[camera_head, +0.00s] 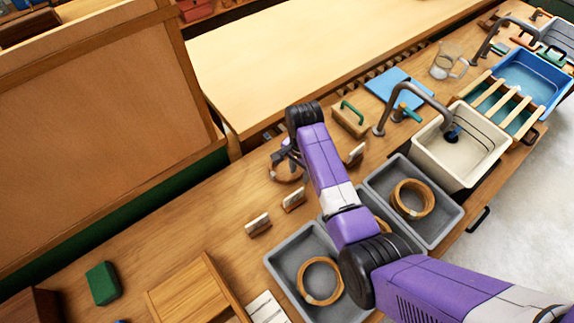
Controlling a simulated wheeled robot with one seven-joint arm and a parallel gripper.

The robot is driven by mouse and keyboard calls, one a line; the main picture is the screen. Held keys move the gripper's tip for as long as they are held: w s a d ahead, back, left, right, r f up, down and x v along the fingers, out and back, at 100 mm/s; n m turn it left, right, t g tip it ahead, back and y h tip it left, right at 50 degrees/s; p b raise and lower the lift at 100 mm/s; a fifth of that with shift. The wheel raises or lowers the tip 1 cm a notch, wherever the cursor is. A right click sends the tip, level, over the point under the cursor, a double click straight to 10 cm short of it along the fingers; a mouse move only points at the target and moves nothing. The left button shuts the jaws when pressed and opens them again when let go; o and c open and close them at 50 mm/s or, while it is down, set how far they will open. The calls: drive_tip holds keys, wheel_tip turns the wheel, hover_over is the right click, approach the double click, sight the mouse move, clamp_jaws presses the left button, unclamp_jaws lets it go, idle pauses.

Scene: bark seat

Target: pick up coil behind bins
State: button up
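Behind the row of grey bins, a tan coil (287,178) is on the wooden counter, partly hidden by my gripper. My gripper (279,161) is at the coil, pointing down toward it. I cannot tell whether its fingers touch the coil or are closed on it. The left grey bin (279,262) holds a coil (320,281). The right grey bin (448,212) holds another coil (413,199). A middle bin with a coil (383,224) is mostly hidden behind my purple arm.
Small upright label cards (258,224) stand behind the bins. A wooden block with a green handle (350,118) is right of my gripper. A white sink (460,150) with a tap is farther right. A green block (103,283) and a wooden box (195,298) are at left.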

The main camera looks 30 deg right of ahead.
drive_tip(key=shift+f, duration=0.15)
clamp_jaws()
idle(0.4)
